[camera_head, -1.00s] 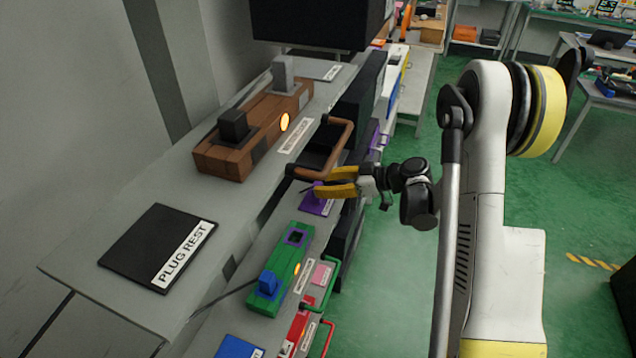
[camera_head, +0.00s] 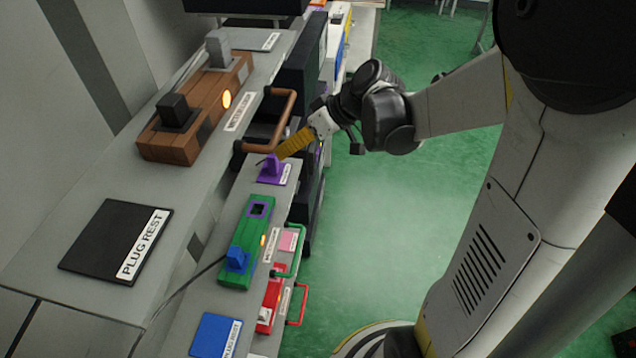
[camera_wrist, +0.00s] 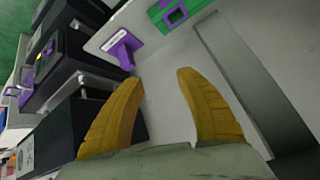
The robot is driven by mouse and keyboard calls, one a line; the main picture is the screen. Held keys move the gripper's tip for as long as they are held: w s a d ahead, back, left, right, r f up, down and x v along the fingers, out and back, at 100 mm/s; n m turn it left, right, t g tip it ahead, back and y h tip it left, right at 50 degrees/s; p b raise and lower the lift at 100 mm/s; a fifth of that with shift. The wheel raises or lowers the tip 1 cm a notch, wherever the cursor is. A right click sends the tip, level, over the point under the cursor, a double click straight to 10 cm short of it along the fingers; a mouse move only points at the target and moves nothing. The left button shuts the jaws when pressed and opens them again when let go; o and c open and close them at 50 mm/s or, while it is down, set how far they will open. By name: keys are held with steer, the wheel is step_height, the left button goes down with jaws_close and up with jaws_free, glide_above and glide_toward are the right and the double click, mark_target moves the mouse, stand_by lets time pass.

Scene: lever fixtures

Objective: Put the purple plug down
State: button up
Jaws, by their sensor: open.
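The purple plug (camera_head: 271,166) stands on a small purple rest pad (camera_head: 284,179) with a white label, on the lower shelf. It also shows in the wrist view (camera_wrist: 127,56), beyond and left of the fingertips. My gripper (camera_head: 281,155) has yellow fingers and is just above and beside the plug in the head view. In the wrist view my gripper (camera_wrist: 158,78) is open, with nothing between the fingers. The green block (camera_head: 241,250) with a purple-rimmed socket (camera_head: 258,209) and a blue plug (camera_head: 236,260) is nearer on the same shelf.
A brown block (camera_head: 195,125) with black and grey plugs stands on the upper shelf, beside a black plug rest (camera_head: 105,240). A brown handle (camera_head: 285,125) juts out close to my gripper. Green and red handles lie nearer. Green floor is free at the right.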

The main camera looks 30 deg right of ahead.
steer(key=s+r+m+h, duration=0.2)
steer(key=s+h, duration=0.1)
steer(key=s, duration=0.5)
steer(key=s+a+r+m+t+h, duration=0.1)
steer(key=s+r+m+h, duration=0.1)
steer(key=s, duration=0.7)
steer(key=shift+s+a+r+m+h, duration=0.2)
steer(key=shift+m+h, duration=0.4)
steer(key=shift+m, duration=0.2)
